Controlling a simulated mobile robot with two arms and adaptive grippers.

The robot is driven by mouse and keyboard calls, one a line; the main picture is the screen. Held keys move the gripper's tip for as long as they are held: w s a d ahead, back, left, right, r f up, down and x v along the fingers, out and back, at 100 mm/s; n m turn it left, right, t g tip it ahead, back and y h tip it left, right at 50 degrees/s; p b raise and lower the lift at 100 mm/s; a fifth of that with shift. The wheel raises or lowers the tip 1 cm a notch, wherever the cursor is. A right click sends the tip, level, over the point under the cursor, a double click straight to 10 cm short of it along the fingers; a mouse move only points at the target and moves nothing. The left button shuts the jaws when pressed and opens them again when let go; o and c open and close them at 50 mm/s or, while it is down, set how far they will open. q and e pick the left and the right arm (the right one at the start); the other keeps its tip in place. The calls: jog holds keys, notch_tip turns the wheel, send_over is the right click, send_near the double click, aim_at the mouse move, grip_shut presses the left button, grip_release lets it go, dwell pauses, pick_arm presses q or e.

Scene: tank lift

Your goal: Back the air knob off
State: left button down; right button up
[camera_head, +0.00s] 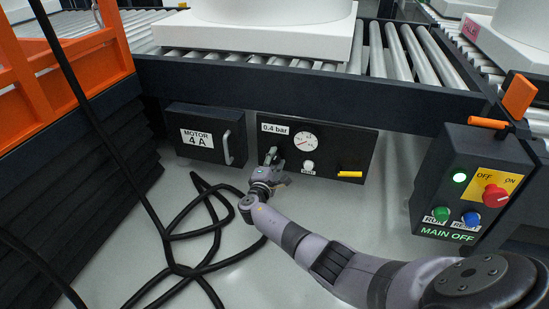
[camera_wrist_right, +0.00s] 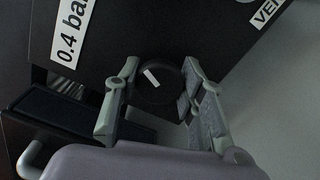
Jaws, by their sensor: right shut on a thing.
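The air knob (camera_wrist_right: 170,92) is a round black knob with a white index mark, on the dark air panel (camera_head: 357,142). In the right wrist view it sits between the two fingers of my right gripper (camera_wrist_right: 162,72), which is shut on it. In the head view my right gripper (camera_head: 272,156) reaches the panel's left part, below the "0.4 bar" label (camera_head: 275,128), and hides the knob. A round white gauge (camera_head: 305,142) with a red needle is to its right. My left gripper is in neither view.
A white button (camera_head: 309,165) and a yellow lever (camera_head: 350,174) are right of my gripper. A "MOTOR 4 A" box (camera_head: 204,150) with a handle is to the left. A control box (camera_head: 470,185) with a red switch stands at right. Black hoses (camera_head: 190,236) lie on the floor.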

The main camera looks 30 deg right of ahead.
jog(key=n, duration=0.2)
jog(key=n+p, duration=0.1)
jog(key=shift+r+n, duration=0.2)
jog(key=shift+n, duration=0.2)
jog(key=n+p, duration=0.1)
jog(key=n, duration=0.2)
jog(key=shift+w+n, duration=0.1)
jog(key=shift+n, duration=0.2)
jog(key=n+p, duration=0.2)
jog(key=n, duration=0.4)
jog(key=shift+a, duration=0.1)
jog(key=n+p, duration=0.1)
jog(key=n, duration=0.5)
jog(key=shift+f+n, duration=0.1)
jog(key=shift+n, duration=0.3)
jog(key=n, duration=0.6)
jog(key=shift+f, duration=0.1)
jog(key=shift+n, duration=0.3)
jog(key=o, duration=1.1)
jog(key=shift+o, duration=0.2)
